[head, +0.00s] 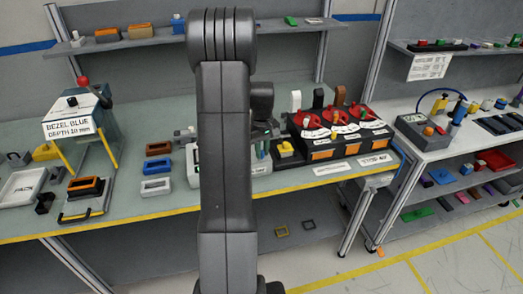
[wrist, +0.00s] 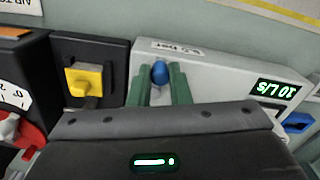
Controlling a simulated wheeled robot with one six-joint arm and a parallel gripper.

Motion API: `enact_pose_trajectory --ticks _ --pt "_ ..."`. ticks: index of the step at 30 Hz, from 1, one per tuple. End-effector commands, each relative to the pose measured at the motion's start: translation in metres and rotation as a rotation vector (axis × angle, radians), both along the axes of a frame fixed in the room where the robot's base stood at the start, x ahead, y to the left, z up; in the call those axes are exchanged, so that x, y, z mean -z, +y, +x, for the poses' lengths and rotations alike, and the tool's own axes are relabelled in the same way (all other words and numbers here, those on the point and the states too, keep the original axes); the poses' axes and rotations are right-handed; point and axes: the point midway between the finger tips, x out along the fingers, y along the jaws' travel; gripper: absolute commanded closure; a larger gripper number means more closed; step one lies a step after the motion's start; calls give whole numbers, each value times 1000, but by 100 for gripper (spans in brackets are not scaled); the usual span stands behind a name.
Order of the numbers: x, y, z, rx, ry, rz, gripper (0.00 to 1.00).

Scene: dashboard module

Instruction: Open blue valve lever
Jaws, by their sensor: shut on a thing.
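The blue valve lever (wrist: 159,71) shows its rounded blue end in the wrist view. It sits at a light grey box (wrist: 218,75) with a green digital display (wrist: 277,90). My gripper (wrist: 160,80) has one green finger on each side of the blue end and is shut on it. The lever's lower part is hidden by my gripper body, so its angle is hard to tell. In the head view, my arm covers most of this spot, and the lever is not clearly visible.
A yellow knob (wrist: 85,82) on a black box stands just left of the grey box in the wrist view. A red dial lever (wrist: 22,132) is further left. In the head view, red-topped dial units (head: 340,125) stand right of my arm, and orange and blue frames (head: 157,167) lie left.

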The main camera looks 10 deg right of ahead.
Motion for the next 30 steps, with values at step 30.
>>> enact_pose_trajectory --ticks 30 --pt "-17 -3 1 -63 -5 -2 61"
